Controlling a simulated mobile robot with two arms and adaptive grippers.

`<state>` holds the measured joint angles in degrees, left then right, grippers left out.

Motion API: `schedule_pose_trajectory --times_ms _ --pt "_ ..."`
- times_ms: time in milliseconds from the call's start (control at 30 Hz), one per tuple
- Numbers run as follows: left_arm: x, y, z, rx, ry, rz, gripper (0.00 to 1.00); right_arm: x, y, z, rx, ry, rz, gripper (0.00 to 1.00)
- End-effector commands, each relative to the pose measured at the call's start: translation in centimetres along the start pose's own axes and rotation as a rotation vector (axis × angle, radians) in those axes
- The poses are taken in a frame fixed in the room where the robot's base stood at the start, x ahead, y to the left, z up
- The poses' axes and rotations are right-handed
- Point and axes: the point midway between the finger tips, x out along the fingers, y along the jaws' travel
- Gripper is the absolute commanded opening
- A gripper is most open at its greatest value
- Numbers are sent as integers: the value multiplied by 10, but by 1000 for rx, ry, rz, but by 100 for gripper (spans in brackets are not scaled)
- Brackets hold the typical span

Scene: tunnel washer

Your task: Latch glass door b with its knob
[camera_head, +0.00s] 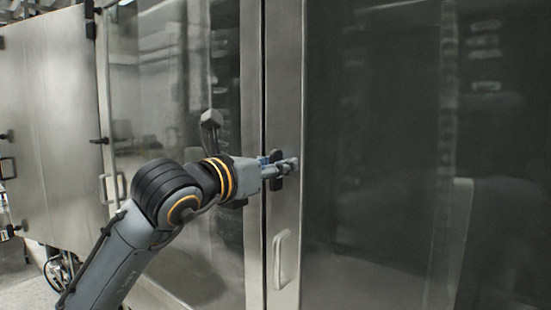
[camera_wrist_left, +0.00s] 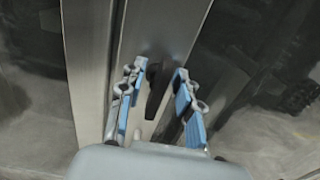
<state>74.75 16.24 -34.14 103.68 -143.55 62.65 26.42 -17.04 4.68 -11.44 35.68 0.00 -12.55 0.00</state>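A dark knob (camera_head: 277,170) sits on the metal frame of the right-hand glass door (camera_head: 400,120), beside the vertical seam between two doors. My left gripper (camera_head: 284,168) is at this knob and hides part of it. In the left wrist view the knob (camera_wrist_left: 155,92) is a long dark piece between the two blue-padded fingers of my left gripper (camera_wrist_left: 159,74). The fingers are apart, with a visible gap on both sides of the knob. No label shows which door is b. My right gripper is not in view.
A pale pull handle (camera_head: 281,260) is on the same door frame below the knob. Another glass door (camera_head: 165,80) stands to the left, with its own dark knob (camera_head: 99,141) and handle (camera_head: 112,188). A metal panel (camera_head: 50,130) is at the far left.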

Motion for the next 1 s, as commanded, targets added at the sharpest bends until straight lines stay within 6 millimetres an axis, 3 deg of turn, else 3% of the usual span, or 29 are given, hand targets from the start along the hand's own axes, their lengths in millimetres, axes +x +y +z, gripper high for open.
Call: schedule_pose_trajectory --times_ms 200,400,733,1000 --pt "0 0 -1 0 1 0 34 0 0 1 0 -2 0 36" --pt "0 0 -1 -1 1 0 0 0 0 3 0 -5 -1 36" --pt "0 0 -2 23 0 0 0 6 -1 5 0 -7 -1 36" --pt "0 -2 -4 164 -3 1 0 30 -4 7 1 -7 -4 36"
